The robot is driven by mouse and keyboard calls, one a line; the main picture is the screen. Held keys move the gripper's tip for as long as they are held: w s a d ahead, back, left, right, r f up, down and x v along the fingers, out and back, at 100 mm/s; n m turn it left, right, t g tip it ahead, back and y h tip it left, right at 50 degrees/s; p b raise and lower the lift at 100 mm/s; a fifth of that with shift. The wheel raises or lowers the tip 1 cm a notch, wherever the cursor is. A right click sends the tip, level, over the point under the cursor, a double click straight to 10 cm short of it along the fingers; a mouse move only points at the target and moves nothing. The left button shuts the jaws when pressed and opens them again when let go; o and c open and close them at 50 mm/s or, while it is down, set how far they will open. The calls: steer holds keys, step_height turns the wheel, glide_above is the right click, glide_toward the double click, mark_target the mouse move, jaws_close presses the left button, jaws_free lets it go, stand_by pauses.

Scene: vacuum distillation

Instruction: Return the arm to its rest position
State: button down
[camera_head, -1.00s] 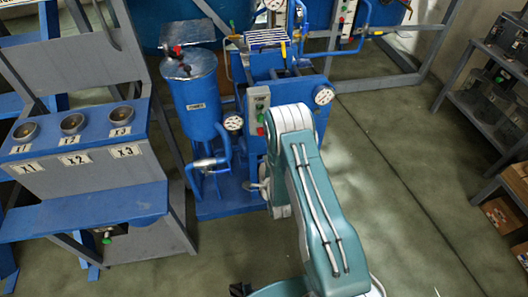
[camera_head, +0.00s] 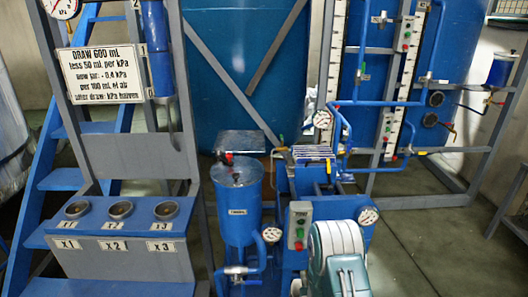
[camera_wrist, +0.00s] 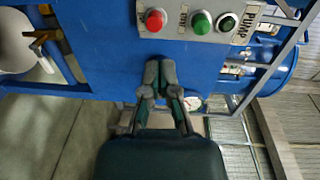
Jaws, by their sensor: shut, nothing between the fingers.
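My gripper (camera_wrist: 160,78) shows in the wrist view with its two fingertips together, shut and empty. It points at the blue pump unit, below the pump's control box (camera_wrist: 200,20) with red and green buttons. I cannot tell the exact gap between the fingertips and the unit, and no contact is clear. In the head view my teal and white arm (camera_head: 338,262) shows at the bottom, in front of the unit. The gripper itself is hidden there.
The pump unit's blue cylinder (camera_head: 238,210) stands left of my arm. A grey and blue rack (camera_head: 122,245) with three cups stands farther left. Large blue tanks (camera_head: 245,80) and pipes fill the back. Open floor (camera_head: 440,245) lies to the right.

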steer(key=w+r+n+g, duration=0.3)
steer(key=r+n, duration=0.1)
steer(key=r, duration=0.9)
steer(key=s+r+n+g, duration=0.2)
steer(key=s+r+n, duration=0.25)
steer(key=r, duration=0.65)
steer(key=s+r+n+g, duration=0.2)
steer(key=s+r, duration=0.2)
steer(key=s, duration=0.6)
steer(key=s+r+n+g, duration=0.2)
steer(key=s+r+n, duration=0.1)
steer(key=s, duration=0.7)
steer(key=s+r+n+g, duration=0.2)
steer(key=s+r, duration=0.3)
steer(key=s, duration=0.5)
steer(key=shift+d+n+g, duration=0.3)
steer(key=shift+n, duration=0.45)
